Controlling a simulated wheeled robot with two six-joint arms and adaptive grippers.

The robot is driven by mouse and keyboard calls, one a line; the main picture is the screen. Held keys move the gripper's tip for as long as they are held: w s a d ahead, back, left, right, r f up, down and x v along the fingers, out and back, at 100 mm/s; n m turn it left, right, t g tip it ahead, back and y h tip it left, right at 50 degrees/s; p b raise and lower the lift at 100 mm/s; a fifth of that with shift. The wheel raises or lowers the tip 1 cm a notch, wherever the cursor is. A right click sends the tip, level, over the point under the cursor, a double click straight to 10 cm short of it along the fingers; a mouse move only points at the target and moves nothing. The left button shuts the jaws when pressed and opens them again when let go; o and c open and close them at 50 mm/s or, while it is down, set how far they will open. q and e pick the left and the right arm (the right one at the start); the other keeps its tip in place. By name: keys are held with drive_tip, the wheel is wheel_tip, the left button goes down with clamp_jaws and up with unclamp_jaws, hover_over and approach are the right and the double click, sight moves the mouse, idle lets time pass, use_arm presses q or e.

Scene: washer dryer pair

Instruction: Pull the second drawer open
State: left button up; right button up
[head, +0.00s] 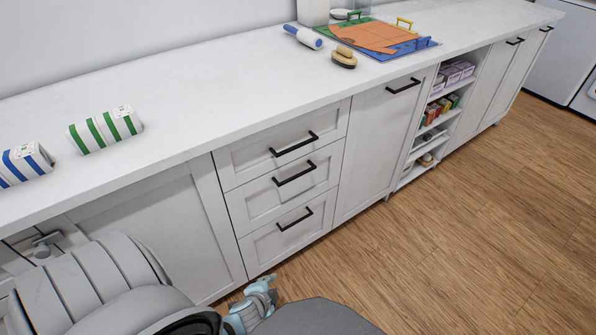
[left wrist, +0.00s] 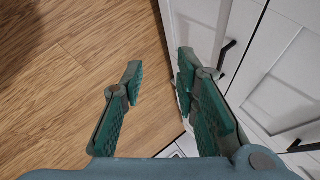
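The second drawer (head: 262,197) is the middle of a stack of three white drawers in the long cabinet, in the head view. It is closed, with a black bar handle (head: 294,174). My left gripper (head: 265,287) is low in front of the cabinet, below the drawer stack and apart from the handle. In the left wrist view its two green-padded fingers (left wrist: 160,72) are spread, with nothing between them. White fronts with black handles (left wrist: 227,55) show to the right there; I cannot tell which fronts these are. My right gripper is not in view.
The top drawer (head: 249,157) and bottom drawer (head: 265,247) are closed. A closed cabinet door (head: 375,145) and open shelves (head: 420,150) stand to the right. The white countertop (head: 210,95) overhangs the fronts. The wooden floor (head: 450,250) in front is clear.

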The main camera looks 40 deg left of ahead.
use_arm(q)
drive_tip(key=w+a+r+m+t+y+b, duration=0.2)
drive_tip(key=w+r+t+b, duration=0.15)
drive_tip(key=w, duration=0.45)
drive_tip(key=m+t+y+b, duration=0.3)
drive_tip(key=t+b, duration=0.2)
drive_tip(key=b, duration=0.1)
approach(297, 177)
drive_tip(key=b+x, duration=0.2)
drive_tip(key=x, duration=0.7)
drive_tip(key=shift+w+f, duration=0.1)
drive_tip(key=shift+w, duration=0.05)
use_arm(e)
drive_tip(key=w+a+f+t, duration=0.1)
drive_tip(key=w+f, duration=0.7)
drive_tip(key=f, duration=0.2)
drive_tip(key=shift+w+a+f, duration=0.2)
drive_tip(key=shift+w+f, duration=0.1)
use_arm(q)
clamp_jaws()
